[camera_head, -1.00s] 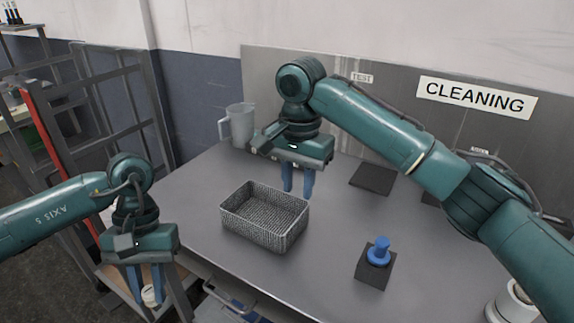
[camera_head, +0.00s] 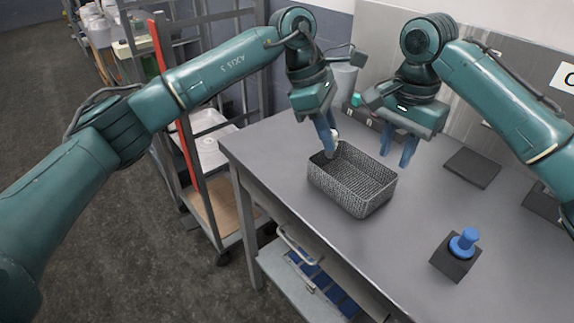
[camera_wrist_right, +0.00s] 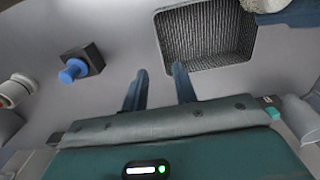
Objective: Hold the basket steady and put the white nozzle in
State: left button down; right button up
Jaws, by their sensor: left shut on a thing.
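The grey mesh basket (camera_head: 368,207) stands upright on the table and looks empty; it also shows in the right wrist view (camera_wrist_right: 205,68). My left gripper (camera_head: 330,146) is shut on the white nozzle (camera_head: 335,134) above the basket's far left corner. The fingers hide most of the nozzle, and I cannot tell whether it is below the rim. A pale piece shows at that corner in the right wrist view. My right gripper (camera_head: 399,150) is open and empty, fingers apart, just beyond the basket's far right side; its fingers also show in the right wrist view (camera_wrist_right: 160,88).
A black block with a blue part (camera_head: 464,243) stands on the table (camera_head: 300,150) at the near right. A flat dark pad (camera_head: 472,168) lies at the back right. A grey jug (camera_head: 343,83) stands behind the arms. A metal rack stands left of the table.

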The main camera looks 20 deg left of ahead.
aim_at(385, 188)
jog(key=shift+f, duration=0.3)
pick_arm(q)
jog(key=w+d+r+n+t, duration=0.2)
jog(key=w+d+r+n, duration=0.1)
jog(key=d+r+n, duration=0.2)
jog(key=shift+w+n+y, duration=0.2)
jog(key=shift+n+y, duration=0.1)
jog(key=shift+n, duration=0.1)
pick_arm(e)
notch_tip(385, 188, down, 11)
jog(key=shift+f, duration=0.2)
jog(key=shift+c, duration=0.6)
grip_shut()
pick_arm(q)
notch_tip(385, 188, down, 9)
jog(key=s+a, duration=0.1)
jog(key=shift+s, duration=0.4)
